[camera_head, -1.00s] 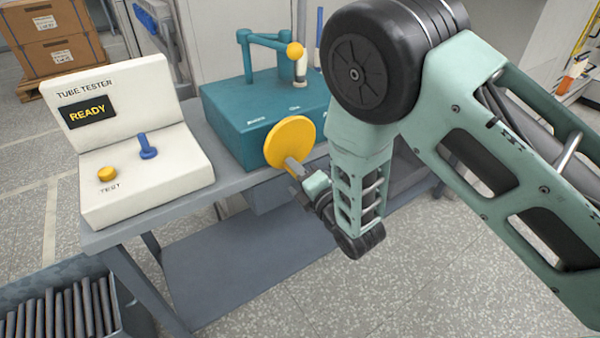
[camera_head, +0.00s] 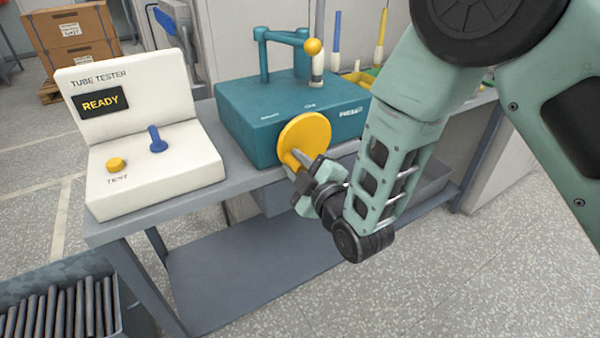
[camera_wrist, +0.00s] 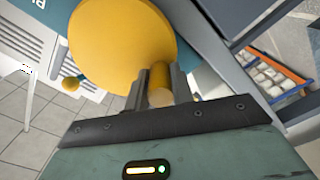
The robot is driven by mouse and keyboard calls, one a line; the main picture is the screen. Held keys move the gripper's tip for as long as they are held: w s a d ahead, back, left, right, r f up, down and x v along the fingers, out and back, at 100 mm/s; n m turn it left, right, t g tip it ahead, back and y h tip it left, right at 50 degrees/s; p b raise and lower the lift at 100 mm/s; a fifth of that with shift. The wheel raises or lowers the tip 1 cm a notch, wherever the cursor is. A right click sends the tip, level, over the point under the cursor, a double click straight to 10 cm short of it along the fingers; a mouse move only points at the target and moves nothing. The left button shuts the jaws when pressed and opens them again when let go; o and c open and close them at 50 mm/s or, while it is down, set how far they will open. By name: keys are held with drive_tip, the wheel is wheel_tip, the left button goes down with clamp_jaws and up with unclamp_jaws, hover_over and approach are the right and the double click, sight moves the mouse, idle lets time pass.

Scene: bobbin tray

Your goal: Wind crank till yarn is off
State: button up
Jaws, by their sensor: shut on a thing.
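The crank is a yellow disc (camera_head: 304,140) on the front of a teal machine box (camera_head: 262,130). In the wrist view the yellow disc (camera_wrist: 118,42) fills the upper middle, with a tan handle peg (camera_wrist: 159,88) sticking out toward me. My gripper (camera_head: 299,164) is at the lower part of the disc. In the wrist view my gripper (camera_wrist: 155,92) is shut on the handle peg, with a finger on either side. On top of the box a teal arm with a yellow knob (camera_head: 313,46) stands beside a pale bobbin (camera_head: 317,68). I cannot tell how much yarn is on it.
A white tube tester (camera_head: 150,165) reading READY stands to the left on the grey bench (camera_head: 240,185). A bin of dark tubes (camera_head: 125,300) is on the floor at lower left. Blue and yellow posts (camera_head: 336,45) stand behind the box. Floor at right is clear.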

sight(292, 136)
drive_tip(key=m, duration=0.1)
drive_tip(key=r+m+b, duration=0.1)
drive_tip(key=shift+s+a+m, duration=0.1)
drive_tip(key=shift+m, duration=0.3)
drive_tip(key=m+b, duration=0.1)
drive_tip(key=r+m, duration=0.1)
drive_tip(key=m, duration=0.1)
drive_tip(key=shift+r+m+b, duration=0.3)
drive_tip(key=shift+b, duration=0.05)
drive_tip(key=shift+w+d+r+m+b, duration=0.15)
drive_tip(key=shift+r+m+b, duration=0.2)
drive_tip(key=shift+m, duration=0.6)
drive_tip(key=shift+d+r+m+b, duration=0.1)
drive_tip(key=shift+r+m+b, duration=0.3)
drive_tip(key=shift+m, duration=0.5)
drive_tip(key=shift+w+d+r+m+b, duration=0.15)
drive_tip(key=shift+r+m+b, duration=0.2)
drive_tip(key=shift+m, duration=0.6)
drive_tip(key=o, duration=1)
